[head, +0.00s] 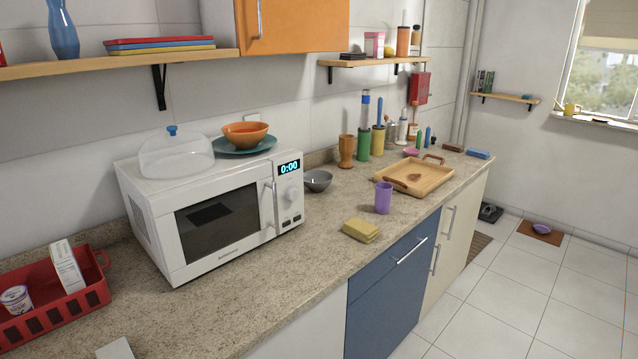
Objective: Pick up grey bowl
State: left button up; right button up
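The grey bowl (318,181) sits upright on the stone-look countertop (300,262), just right of the white microwave and near the wall. Its inside and rim show, and it looks empty. Its left edge is close to the microwave; I cannot tell whether they touch. Neither of my grippers is in view.
The microwave (215,200) carries a clear dome, a teal plate and an orange bowl (245,132). Right of the grey bowl stand a wooden cup (346,152), a purple cup (383,197), yellow sponges (361,230) and a wooden tray (432,178). Counter in front of the bowl is clear.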

aim_at(316, 181)
jog(key=u, duration=0.45)
jog(key=i+l+u, duration=0.2)
jog(key=l, duration=0.2)
jog(key=i+l+u, duration=0.1)
jog(key=l+u, duration=0.15)
jog(key=l, duration=0.15)
jog(key=i+l+u, duration=0.2)
jog(key=l, duration=0.25)
jog(key=l+u, duration=0.25)
jog(key=l, duration=0.15)
